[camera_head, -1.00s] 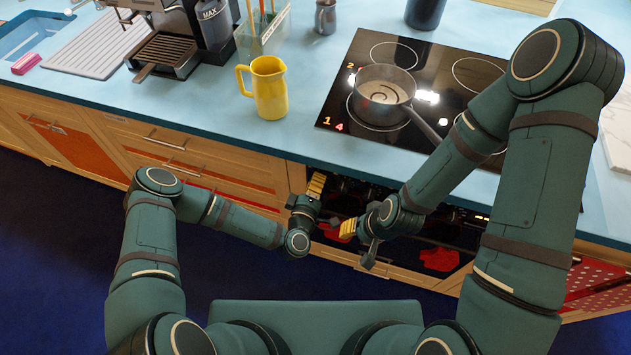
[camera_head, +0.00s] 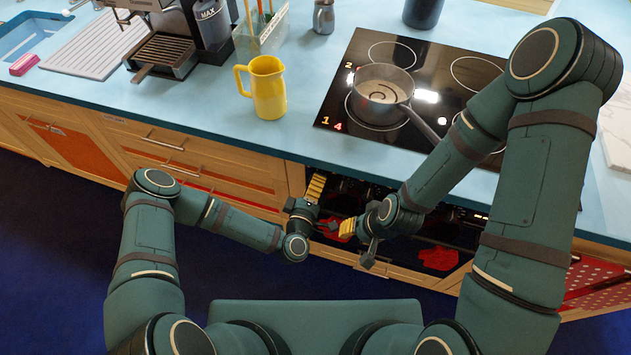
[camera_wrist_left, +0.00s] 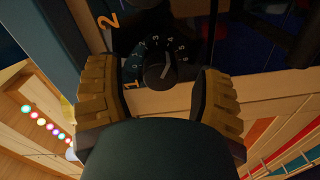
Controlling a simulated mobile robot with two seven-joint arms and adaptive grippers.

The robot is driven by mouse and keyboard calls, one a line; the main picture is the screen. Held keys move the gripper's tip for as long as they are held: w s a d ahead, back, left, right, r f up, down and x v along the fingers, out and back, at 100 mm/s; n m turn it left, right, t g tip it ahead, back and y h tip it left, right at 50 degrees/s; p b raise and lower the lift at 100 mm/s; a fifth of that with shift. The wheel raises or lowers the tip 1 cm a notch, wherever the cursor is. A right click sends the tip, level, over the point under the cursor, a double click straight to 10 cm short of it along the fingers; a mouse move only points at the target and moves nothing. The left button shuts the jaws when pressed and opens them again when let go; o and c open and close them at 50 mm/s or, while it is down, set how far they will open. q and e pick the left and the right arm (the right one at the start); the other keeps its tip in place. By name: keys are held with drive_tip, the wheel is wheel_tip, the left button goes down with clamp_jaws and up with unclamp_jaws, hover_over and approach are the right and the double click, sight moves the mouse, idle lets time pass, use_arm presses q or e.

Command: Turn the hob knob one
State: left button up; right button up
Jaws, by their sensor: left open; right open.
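The hob knob (camera_wrist_left: 158,72) is a dark round dial with white numbers around it. An orange "1" is marked beside it in the left wrist view. My left gripper (camera_wrist_left: 164,78) is open, with one yellow-brown padded finger on each side of the knob. Whether the fingers touch it I cannot tell. In the head view my left gripper (camera_head: 314,190) is at the oven front below the counter edge, and the knob cannot be made out. My right gripper (camera_head: 350,229) is open and empty, lower and to the right, before the oven front.
The black hob (camera_head: 400,60) carries a grey pan (camera_head: 384,88) with its handle pointing to the front right. A yellow jug (camera_head: 267,90) stands on the blue counter (camera_head: 215,110). A coffee machine (camera_head: 170,50) stands behind. An orange "2" shows above the knob in the wrist view.

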use_arm(q)
drive_tip(key=v, duration=1)
drive_tip(key=shift+s, duration=0.4)
drive_tip(key=s+a+r+m+g+y, duration=0.1)
drive_tip(key=s+a+m+g, duration=0.4)
drive_tip(key=g, duration=0.9)
drive_tip(key=a+m, duration=0.2)
drive_tip(key=m, duration=0.2)
drive_tip(key=shift+r+g, duration=0.35)
drive_tip(key=shift+g, duration=0.05)
